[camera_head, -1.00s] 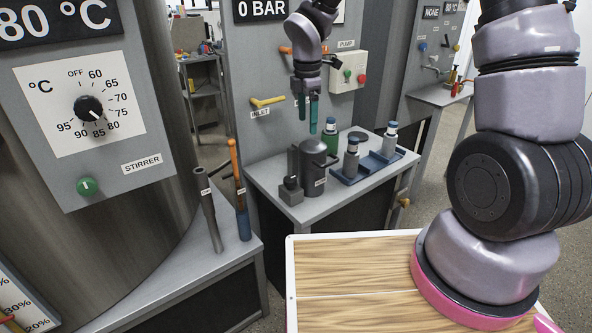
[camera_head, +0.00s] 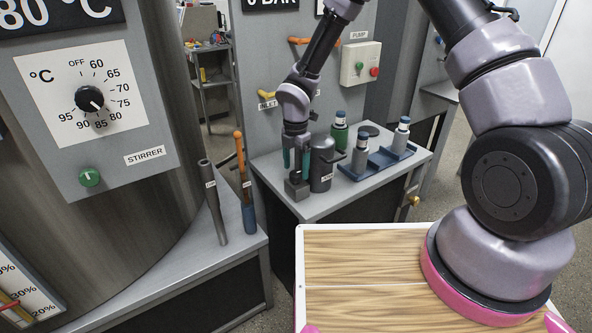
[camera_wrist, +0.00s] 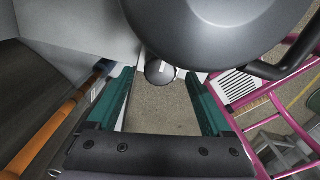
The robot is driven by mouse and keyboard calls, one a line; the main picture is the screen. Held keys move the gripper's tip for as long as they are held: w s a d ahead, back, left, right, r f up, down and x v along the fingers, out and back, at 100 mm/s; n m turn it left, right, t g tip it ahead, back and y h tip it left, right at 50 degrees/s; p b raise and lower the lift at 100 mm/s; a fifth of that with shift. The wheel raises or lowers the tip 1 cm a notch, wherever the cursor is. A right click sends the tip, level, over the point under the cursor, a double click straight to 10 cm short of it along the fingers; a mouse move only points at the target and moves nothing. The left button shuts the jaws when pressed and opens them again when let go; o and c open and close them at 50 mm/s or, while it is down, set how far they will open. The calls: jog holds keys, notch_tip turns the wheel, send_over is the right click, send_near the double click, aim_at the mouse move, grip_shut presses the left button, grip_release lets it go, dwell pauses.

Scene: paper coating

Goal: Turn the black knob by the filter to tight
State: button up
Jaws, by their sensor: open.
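The filter (camera_head: 321,165) is a dark grey upright cylinder on the small grey bench. A grey block (camera_head: 297,188) stands at its near left foot, and my gripper (camera_head: 296,170) points down just above it. In the wrist view the filter body (camera_wrist: 215,35) fills the top. The small dark round knob (camera_wrist: 160,72), with a white mark, shows below it. My gripper's two green fingers (camera_wrist: 160,78) are apart, with the knob between their tips in the picture. Touch or a gap cannot be told. In the head view my gripper mostly hides the knob.
A blue tray (camera_head: 382,165) with grey bottles and a green bottle (camera_head: 339,133) stand right of the filter. A grey rod (camera_head: 214,205) and an orange-handled tool (camera_head: 245,190) stand at left. The panel with a yellow inlet handle (camera_head: 266,90) rises behind.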

jog(key=shift+f, duration=0.75)
grip_shut()
jog(key=m, duration=0.4)
jog(key=shift+m, duration=2.6)
